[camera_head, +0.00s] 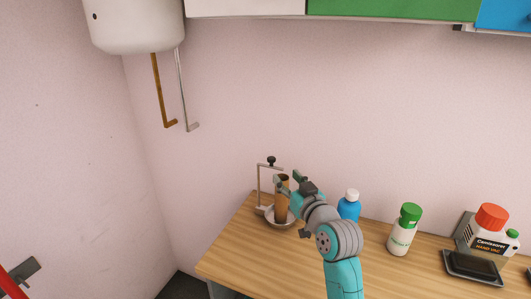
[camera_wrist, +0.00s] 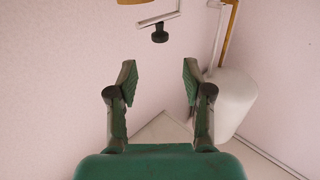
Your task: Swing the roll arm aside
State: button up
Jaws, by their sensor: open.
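A metal roll stand (camera_head: 259,187) stands at the left end of the wooden table. Its thin top arm (camera_head: 264,167) carries a black knob (camera_head: 271,160). A brown roll (camera_head: 282,203) stands upright beside the post, over a round metal dish (camera_head: 274,221). My gripper (camera_head: 288,177) is open near the top of the roll, to the right of and below the knob in the head view. The wrist view looks upside down. There my open fingers (camera_wrist: 157,83) have nothing between them, and the knob (camera_wrist: 159,33) and arm (camera_wrist: 158,19) show beyond them.
A blue bottle (camera_head: 349,208), a green-capped bottle (camera_head: 404,232) and a red-capped canister (camera_head: 487,230) stand to the right along the wall. A black tray (camera_head: 472,265) lies in front of the canister. A white tank (camera_head: 133,25) with pipes hangs upper left.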

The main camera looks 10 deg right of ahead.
aim_at(273, 160)
jog(key=w, duration=0.3)
jog(key=w+a, duration=0.1)
jog(key=w, duration=0.7)
jog(key=shift+w+a+r, duration=0.2)
jog(key=shift+a+r, duration=0.1)
jog(key=shift+a, duration=0.1)
grip_shut()
